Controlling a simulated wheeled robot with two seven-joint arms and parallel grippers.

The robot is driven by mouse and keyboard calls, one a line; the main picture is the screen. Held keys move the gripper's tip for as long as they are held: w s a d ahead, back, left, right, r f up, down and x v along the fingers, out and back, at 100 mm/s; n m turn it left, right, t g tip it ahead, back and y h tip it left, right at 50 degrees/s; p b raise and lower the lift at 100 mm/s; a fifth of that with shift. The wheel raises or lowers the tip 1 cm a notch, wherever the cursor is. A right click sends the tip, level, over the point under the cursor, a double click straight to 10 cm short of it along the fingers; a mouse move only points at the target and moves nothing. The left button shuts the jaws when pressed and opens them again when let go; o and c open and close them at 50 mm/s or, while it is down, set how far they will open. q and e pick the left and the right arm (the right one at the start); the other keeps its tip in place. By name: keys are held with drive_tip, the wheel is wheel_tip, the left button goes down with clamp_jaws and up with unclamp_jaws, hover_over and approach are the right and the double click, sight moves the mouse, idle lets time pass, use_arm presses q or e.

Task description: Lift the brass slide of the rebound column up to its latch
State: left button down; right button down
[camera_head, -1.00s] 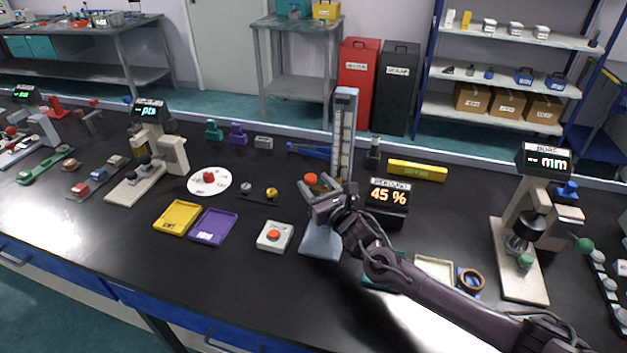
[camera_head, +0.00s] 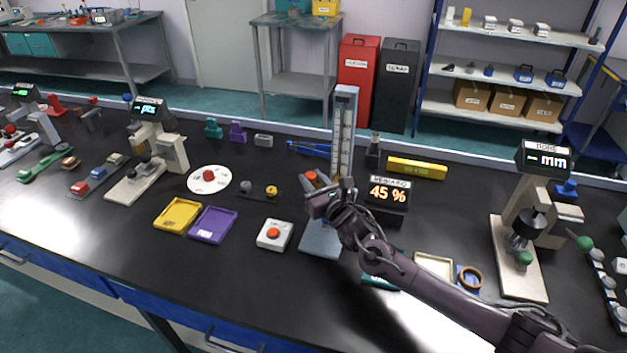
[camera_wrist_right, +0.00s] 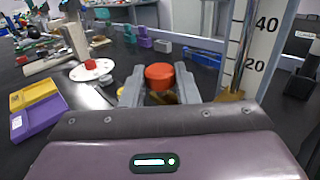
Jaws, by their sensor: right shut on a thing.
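The rebound column (camera_head: 344,115) stands upright on its grey base (camera_head: 320,239), with a printed scale on its face. Its scale also shows in the wrist view (camera_wrist_right: 262,40), with marks 20 and 40. The red knob (camera_wrist_right: 160,76) of the brass slide stands beside the column, low on it; some brass (camera_wrist_right: 231,96) shows at the column below the 20 mark. My right gripper (camera_head: 318,186) is at the slide, its fingers on both sides of the knob and shut on it. The fingers partly hide the brass below. My left gripper is not in view.
The rebound display (camera_head: 389,195) reads 45 % just right of the column. A white box with an orange button (camera_head: 274,234) stands left of the base. A yellow tray (camera_head: 178,215) and a purple tray (camera_head: 213,225) lie further left. A blue tool (camera_head: 308,148) lies behind.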

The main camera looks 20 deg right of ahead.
wheel_tip(320, 180, up, 20)
drive_tip(key=p, duration=0.9)
drive_tip(key=shift+r, duration=0.2)
drive_tip(key=shift+d+r, duration=0.1)
drive_tip(key=c, duration=1.4)
unclamp_jaws()
drive_tip(key=o, duration=0.3)
drive_tip(key=shift+s, duration=0.1)
